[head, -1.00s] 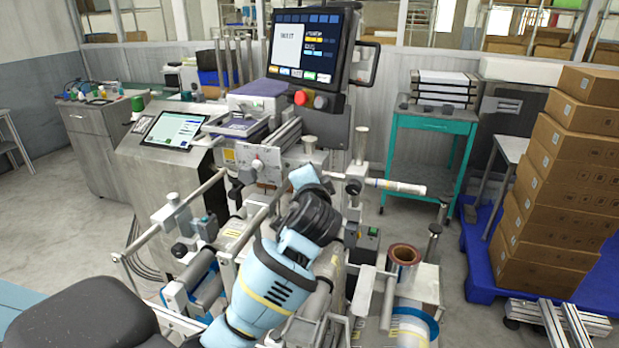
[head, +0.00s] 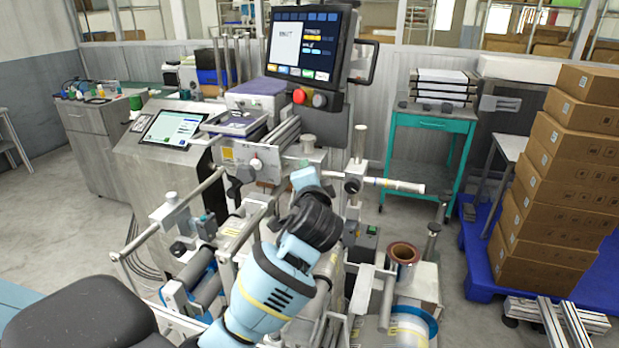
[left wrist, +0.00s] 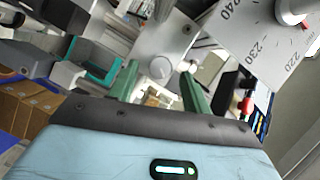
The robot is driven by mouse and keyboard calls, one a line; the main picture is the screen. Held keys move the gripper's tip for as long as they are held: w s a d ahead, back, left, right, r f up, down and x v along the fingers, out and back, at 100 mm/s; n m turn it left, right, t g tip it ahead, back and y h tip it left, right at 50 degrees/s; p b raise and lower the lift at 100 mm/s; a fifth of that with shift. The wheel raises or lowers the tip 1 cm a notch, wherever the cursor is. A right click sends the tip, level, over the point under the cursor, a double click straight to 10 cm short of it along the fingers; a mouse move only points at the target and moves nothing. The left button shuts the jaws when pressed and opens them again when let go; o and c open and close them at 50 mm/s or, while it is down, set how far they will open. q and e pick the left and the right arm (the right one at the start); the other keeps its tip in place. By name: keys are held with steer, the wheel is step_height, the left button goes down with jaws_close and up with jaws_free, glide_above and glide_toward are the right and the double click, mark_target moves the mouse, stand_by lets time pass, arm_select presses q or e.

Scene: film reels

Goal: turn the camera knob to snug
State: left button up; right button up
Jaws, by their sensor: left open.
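In the left wrist view a round pale knob (left wrist: 160,68) sits on a grey plate (left wrist: 172,40). It appears between the two green fingers of my left gripper (left wrist: 158,73), which is open. I cannot tell whether the fingers reach or touch it. I cannot say for sure that this is the camera knob. In the head view my light-blue left hand (head: 305,179) is at the middle of the machine, and its fingertips are hidden. My right gripper is not in view.
A numbered scale plate (left wrist: 262,38) with a white knob (left wrist: 291,11) is close on the right in the left wrist view. The machine has a white roller (head: 400,186), a black knob (head: 352,185) and a monitor (head: 302,45). Cartons (head: 565,180) stand at right.

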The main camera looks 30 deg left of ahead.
arm_select(q)
steer(key=f+v, duration=0.1)
steer(key=v, duration=0.5)
steer(key=shift+s+d+r, duration=0.25)
steer(key=shift+s+r, duration=0.1)
steer(key=shift+r, duration=0.15)
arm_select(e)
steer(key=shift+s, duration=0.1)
